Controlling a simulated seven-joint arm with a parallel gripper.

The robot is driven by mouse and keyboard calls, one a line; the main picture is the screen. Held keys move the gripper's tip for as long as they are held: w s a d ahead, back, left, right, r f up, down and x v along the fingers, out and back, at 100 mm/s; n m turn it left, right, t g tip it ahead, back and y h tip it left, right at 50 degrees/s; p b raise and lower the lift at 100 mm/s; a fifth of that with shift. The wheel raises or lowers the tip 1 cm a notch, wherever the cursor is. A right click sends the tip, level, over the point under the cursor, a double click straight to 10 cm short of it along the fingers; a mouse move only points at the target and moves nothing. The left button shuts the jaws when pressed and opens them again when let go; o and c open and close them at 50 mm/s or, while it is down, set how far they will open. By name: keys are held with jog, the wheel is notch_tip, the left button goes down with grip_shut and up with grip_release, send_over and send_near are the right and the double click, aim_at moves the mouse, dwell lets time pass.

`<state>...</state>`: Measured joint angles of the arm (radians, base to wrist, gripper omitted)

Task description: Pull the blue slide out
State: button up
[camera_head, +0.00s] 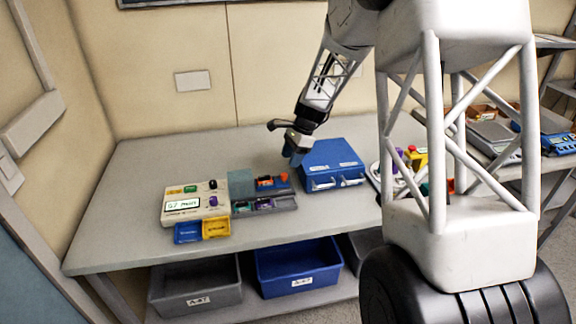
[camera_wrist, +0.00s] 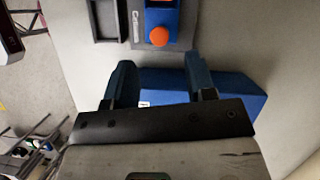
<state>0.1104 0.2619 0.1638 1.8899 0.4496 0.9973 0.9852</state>
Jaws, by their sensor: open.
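A blue slide with an orange knob (camera_wrist: 160,20) sits in a grey holder at the top of the wrist view. In the head view my gripper (camera_head: 295,157) hangs just right of the tray, by the blue case. A flat blue part (camera_head: 188,233) and a yellow part (camera_head: 216,228) are at the pump's front edge.
A blue case (camera_head: 331,164) is close to my gripper and also shows behind the fingers in the wrist view (camera_wrist: 235,93). Bins (camera_head: 298,267) are below. The table's left side is clear.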

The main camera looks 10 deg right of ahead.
jog(key=shift+v, duration=0.75)
jog(key=shift+r, duration=0.1)
jog(key=s+a+r+n+h, duration=0.1)
jog(key=s+r+n, duration=0.25)
jog(key=s, duration=0.45)
jog(key=s+a+r+n+t+h, duration=0.1)
jog(key=s+r+n, duration=0.1)
jog(key=s+r, duration=0.45)
jog(key=s+r+n+h, duration=0.1)
jog(key=s+r+n, duration=0.2)
jog(key=s, duration=0.6)
jog(key=s+n+t+h, duration=0.1)
jog(key=s+n, duration=0.6)
jog(key=s, duration=1.4)
jog(key=shift+s+r+t+h, duration=0.3)
jog(key=shift+s+t, duration=0.05)
jog(key=shift+t, duration=0.35)
jog(key=shift+c, duration=0.2)
